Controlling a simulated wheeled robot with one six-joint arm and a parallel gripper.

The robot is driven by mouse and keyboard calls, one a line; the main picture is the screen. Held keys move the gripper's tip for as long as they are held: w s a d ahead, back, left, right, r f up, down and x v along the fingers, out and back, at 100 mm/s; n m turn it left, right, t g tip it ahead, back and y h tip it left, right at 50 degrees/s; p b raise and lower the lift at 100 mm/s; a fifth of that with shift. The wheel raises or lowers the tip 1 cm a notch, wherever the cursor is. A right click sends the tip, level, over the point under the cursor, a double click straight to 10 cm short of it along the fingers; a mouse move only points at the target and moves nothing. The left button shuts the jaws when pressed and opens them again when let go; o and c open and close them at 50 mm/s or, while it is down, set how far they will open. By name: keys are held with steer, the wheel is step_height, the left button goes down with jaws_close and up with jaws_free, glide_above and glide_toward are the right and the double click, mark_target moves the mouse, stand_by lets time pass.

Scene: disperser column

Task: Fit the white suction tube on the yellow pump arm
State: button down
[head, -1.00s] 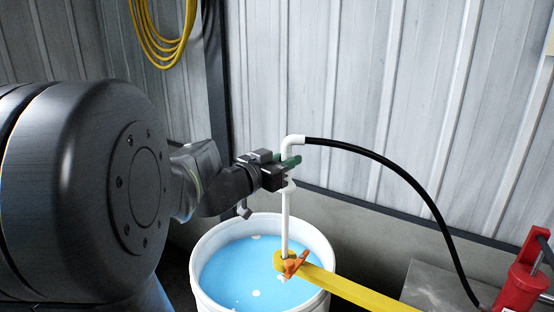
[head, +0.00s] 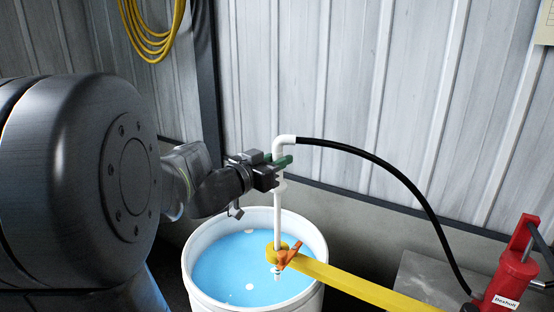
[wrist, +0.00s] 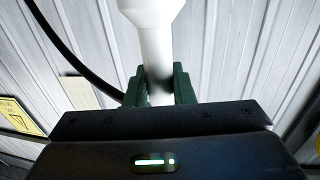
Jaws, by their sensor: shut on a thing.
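The white suction tube (head: 278,205) stands upright over the drum, its bent top joined to a black hose. My gripper (head: 283,162) is shut on the tube near its top, with green finger pads on either side. In the wrist view the tube (wrist: 156,45) runs between the green fingers (wrist: 158,90). The yellow pump arm (head: 350,285) reaches over the drum from the right, with an orange clamp (head: 288,254) at its end. The tube passes down at the ring of the arm's end, and a short tip shows below it. I cannot tell whether the clamp grips the tube.
The white drum (head: 192,262) holds blue liquid. The black hose (head: 400,178) arcs right to a red pump (head: 508,280). A yellow cable coil (head: 150,40) hangs on the corrugated wall (head: 340,80) behind.

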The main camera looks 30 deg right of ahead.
step_height(320, 180, down, 19)
steer(key=b, duration=1.2)
steer(key=shift+b, duration=0.35)
stand_by(5.1)
steer(key=c, duration=1.2)
jaws_free()
steer(key=shift+r, duration=0.1)
steer(key=shift+o, duration=0.2)
steer(key=shift+a, duration=0.1)
